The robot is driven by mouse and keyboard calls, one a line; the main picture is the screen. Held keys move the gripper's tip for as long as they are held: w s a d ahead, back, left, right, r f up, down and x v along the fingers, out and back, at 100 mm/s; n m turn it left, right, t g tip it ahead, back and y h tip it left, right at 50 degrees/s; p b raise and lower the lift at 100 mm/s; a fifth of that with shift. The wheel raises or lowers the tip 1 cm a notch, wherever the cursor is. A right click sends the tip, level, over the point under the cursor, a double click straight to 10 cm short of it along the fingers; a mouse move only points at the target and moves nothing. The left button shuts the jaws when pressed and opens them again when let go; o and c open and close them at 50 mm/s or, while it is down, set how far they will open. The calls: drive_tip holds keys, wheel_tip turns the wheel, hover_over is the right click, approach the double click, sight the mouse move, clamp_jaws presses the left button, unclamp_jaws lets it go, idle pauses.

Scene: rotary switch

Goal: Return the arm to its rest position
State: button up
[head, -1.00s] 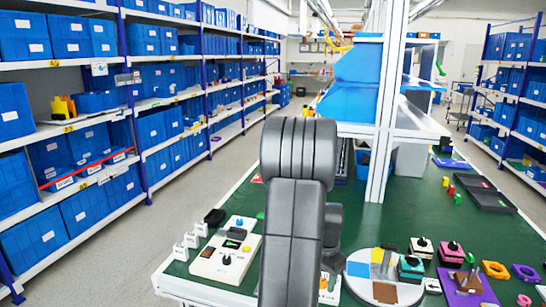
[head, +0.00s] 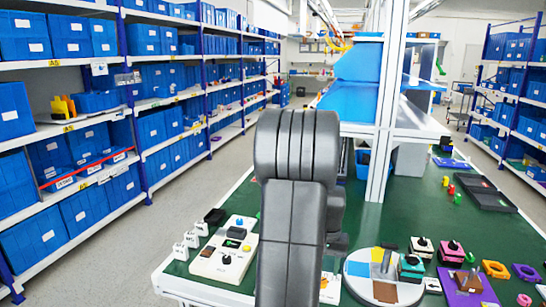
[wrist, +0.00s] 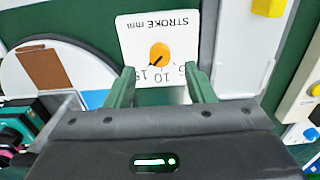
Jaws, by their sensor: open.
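My gripper (wrist: 161,88) shows in the wrist view with two green fingers apart and nothing between them but the view below. A white square dial plate (wrist: 183,27) marked "STROKE mm", with an orange knob (wrist: 159,53), lies beyond the fingertips. The fingertips overlap its lower edge in the picture; the gap to it is hard to judge. The knob's slot points toward the lower left, near the 15 mark. In the head view, my grey arm stands in the middle and hides my gripper and most of what is behind it.
A green table (head: 400,225) holds a white control box (head: 225,250) at left of my arm and a round disc (head: 357,282) with coloured patches at right. Several small knob blocks stand farther right. A white post (head: 388,120) rises behind. Blue-bin shelves line the left.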

wheel_tip(320, 180, up, 9)
drive_tip(key=shift+f+p, duration=0.15)
drive_tip(key=shift+p, duration=0.15)
drive_tip(key=shift+s, duration=0.1)
